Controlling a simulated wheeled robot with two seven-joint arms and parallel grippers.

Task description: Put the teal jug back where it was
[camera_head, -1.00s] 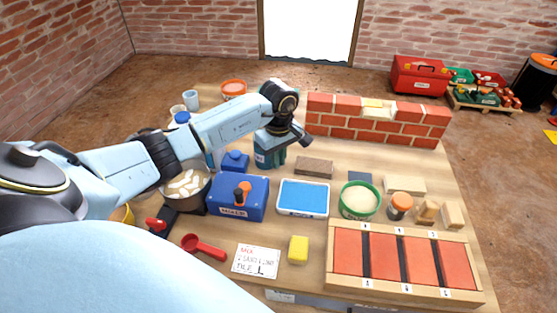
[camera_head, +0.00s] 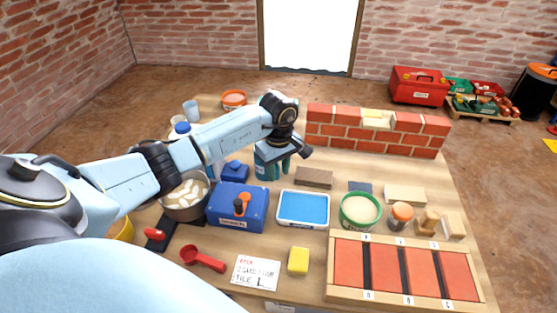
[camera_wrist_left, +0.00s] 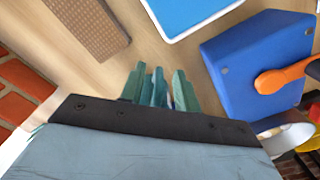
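The teal jug (camera_head: 262,169) shows in the head view below my left gripper, between the blue lidded container and the brown block. Its top is covered by the gripper, and I cannot tell whether its base touches the table. My left gripper (camera_head: 274,157) points down at it. In the left wrist view the gripper (camera_wrist_left: 160,90) shows narrow teal shapes close together beyond its dark edge; which are fingers and which are jug is unclear, and so is the grip. My right gripper is not in view.
A blue toolbox (camera_head: 237,207), blue tray (camera_head: 303,208) and brown block (camera_head: 314,177) stand close by. A low brick wall (camera_head: 376,131) is behind to the right. A blue container (camera_head: 235,172) and a pot (camera_head: 185,197) are to the left.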

